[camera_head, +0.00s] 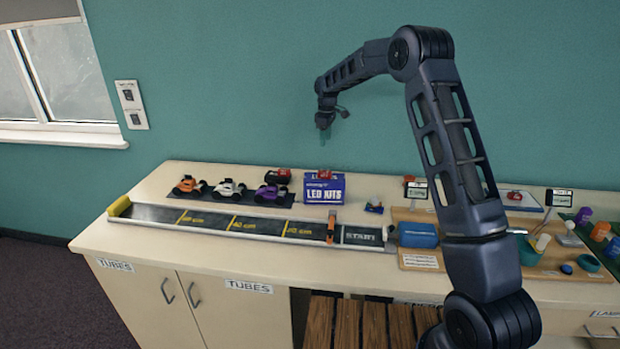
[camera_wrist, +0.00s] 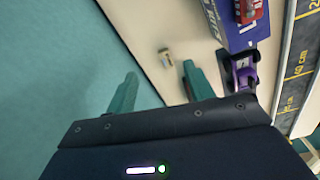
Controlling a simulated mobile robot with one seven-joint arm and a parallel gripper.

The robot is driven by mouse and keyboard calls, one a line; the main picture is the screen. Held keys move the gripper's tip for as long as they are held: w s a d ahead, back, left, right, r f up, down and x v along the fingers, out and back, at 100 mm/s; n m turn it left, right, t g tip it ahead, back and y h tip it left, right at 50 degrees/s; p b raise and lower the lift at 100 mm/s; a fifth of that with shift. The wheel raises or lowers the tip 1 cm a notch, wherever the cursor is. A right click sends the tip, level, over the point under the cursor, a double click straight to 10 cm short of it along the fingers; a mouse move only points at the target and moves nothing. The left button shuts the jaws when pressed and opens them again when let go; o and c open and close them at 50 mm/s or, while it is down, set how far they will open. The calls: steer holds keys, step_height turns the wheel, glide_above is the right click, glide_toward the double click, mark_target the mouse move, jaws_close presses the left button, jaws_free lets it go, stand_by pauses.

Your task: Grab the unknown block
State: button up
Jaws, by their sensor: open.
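A small block (camera_wrist: 166,57), beige-grey with a darker end, lies on the pale counter top in the wrist view, between the teal wall and the blue box. I cannot tell for sure that it is the unknown block. I do not make it out in the head view. My gripper (camera_wrist: 159,70) is open, its two green fingers apart with nothing held between them. The block shows just beyond the fingertips, in line with the gap. In the head view my gripper (camera_head: 325,133) hangs above the back of the counter, behind the box, pointing down.
The blue LED KITS box (camera_head: 324,190) with a red item on top stands close by. Orange, white and purple toy cars (camera_head: 271,193) stand to its left. A dark track (camera_head: 250,225) runs along the front. The teal wall (camera_head: 230,80) is close behind.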

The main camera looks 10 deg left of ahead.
steer(key=shift+n, duration=0.9)
steer(key=shift+w+a+f, duration=0.35)
steer(key=shift+a+f, duration=0.8)
steer(key=shift+f, duration=1.95)
steer(key=shift+w+a+f, duration=0.35)
steer(key=shift+a+f, duration=0.75)
steer(key=shift+f, duration=2)
steer(key=shift+w+a+f, duration=0.35)
steer(key=shift+a+f, duration=0.8)
steer(key=shift+f, duration=1.95)
steer(key=c, duration=1.1)
steer(key=shift+r, duration=0.15)
